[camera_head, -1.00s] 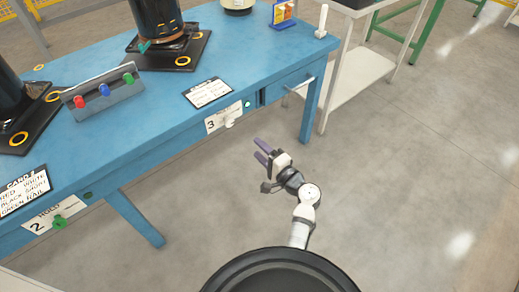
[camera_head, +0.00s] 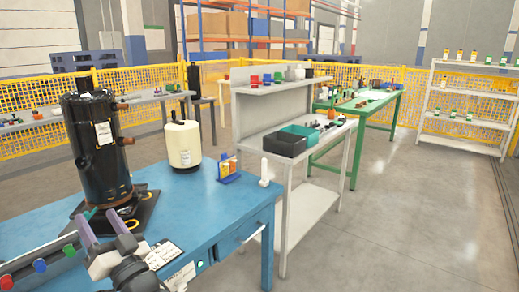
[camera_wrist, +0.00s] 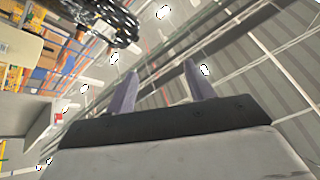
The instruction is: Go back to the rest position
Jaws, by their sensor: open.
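My gripper (camera_head: 103,228) is at the lower left of the head view, raised in front of the blue table (camera_head: 205,202). Its two purple-grey fingers are apart and point up, with nothing between them. In the wrist view my gripper (camera_wrist: 160,82) shows the same two fingers spread and empty, against the roof. The black compressor (camera_head: 100,150) stands upright on its dark base plate behind my gripper. In the picture the fingers overlap the base's lower edge; I cannot tell the exact gap.
Red, blue and green knobs (camera_head: 40,265) lie left of my gripper. A grey workbench (camera_head: 287,190) with bins stands beyond. Open floor (camera_head: 400,220) lies to the right.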

